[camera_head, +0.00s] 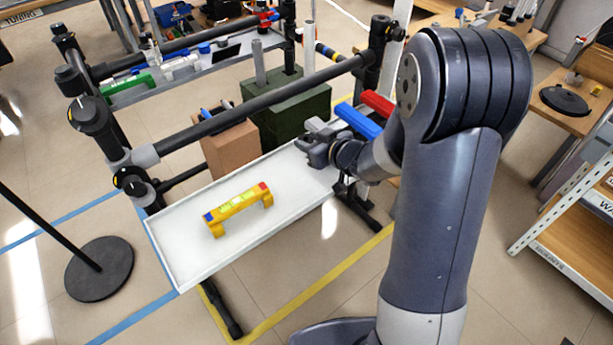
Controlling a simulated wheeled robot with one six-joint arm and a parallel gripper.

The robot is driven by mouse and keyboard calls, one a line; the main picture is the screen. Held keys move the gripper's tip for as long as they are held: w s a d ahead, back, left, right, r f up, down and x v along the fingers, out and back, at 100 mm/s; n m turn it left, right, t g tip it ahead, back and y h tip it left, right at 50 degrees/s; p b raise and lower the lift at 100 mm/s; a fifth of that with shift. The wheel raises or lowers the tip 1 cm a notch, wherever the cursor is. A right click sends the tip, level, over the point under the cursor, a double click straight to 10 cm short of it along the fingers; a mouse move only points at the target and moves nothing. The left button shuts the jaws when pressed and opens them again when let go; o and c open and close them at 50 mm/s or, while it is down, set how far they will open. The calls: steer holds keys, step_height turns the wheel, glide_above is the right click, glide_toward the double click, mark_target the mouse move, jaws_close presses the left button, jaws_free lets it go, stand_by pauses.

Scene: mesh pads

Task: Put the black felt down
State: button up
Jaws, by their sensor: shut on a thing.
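My gripper (308,148) is over the far right end of the white tray (185,258), close to its back rim. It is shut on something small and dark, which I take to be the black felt. The felt cannot be told apart from the dark fingers at this size. I cannot tell whether it touches the tray surface. No other black felt shows on the tray.
A yellow spirit level (238,208) with red and blue ends lies on the tray's middle left. A brown box (230,148) and a dark green box (298,108) stand behind the tray. A black rail (265,103) runs above its back. The tray's front right is clear.

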mark_target(310, 173)
step_height(310, 173, down, 10)
steer(key=shift+r+b, duration=0.1)
steer(key=shift+b, duration=1.1)
steer(key=shift+f, duration=0.2)
steer(key=o, duration=1)
steer(key=shift+c, duration=0.2)
steer(key=shift+r, duration=0.2)
